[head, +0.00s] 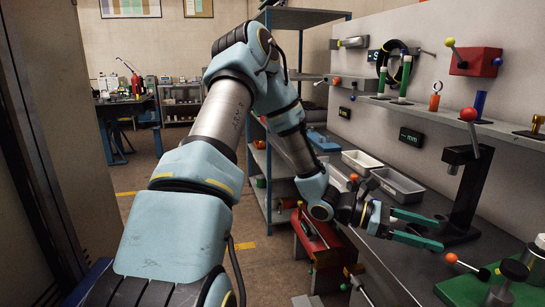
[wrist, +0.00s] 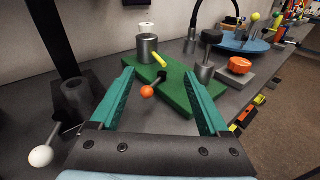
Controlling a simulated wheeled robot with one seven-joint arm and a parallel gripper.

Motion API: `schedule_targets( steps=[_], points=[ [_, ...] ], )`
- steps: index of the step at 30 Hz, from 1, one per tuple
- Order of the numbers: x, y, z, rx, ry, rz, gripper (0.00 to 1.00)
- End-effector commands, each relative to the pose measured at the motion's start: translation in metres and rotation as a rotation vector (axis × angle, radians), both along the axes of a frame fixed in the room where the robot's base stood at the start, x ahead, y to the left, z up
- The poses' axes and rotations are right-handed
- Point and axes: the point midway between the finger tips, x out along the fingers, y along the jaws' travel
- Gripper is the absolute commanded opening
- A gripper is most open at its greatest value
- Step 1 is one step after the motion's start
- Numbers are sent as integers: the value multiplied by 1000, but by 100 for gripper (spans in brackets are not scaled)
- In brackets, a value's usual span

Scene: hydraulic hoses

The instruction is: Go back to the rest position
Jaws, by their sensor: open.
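My gripper (head: 418,229) is open, with its two green fingers spread apart and nothing between them. In the head view it is held over the grey workbench, at the end of my blue and grey arm, just left of a black stand. In the wrist view the open gripper (wrist: 165,102) points towards a green plate (wrist: 185,96) with a metal cylinder and an orange-knobbed lever on it. The fingers look apart from these parts.
A black stand (head: 470,185) with a red-knobbed lever rises close to the gripper. Grey trays (head: 398,187) and a red toolbox-like block (head: 316,240) lie near the forearm. A wall shelf (head: 440,117) with hose parts runs above the bench. Open floor (head: 262,250) lies left of the bench.

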Motion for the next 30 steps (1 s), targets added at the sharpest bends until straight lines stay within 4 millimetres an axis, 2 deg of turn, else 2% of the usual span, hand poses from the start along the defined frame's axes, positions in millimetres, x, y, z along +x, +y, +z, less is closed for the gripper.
schedule_targets(
  steps=[8, 14, 17, 21, 24, 27, 30],
  points=[
    [-14, 44, -16, 126, -198, -126, 79],
    [-21, 102, -33, 273, -428, -269, 79],
    [-19, 149, -41, 380, -590, -366, 79],
    [-5, 234, -43, 564, -874, -532, 79],
    [9, 292, -34, 685, -1065, -648, 79],
    [20, 337, -21, 778, -1224, -748, 79],
    [27, 367, -9, 841, -1336, -822, 79]
  ],
)
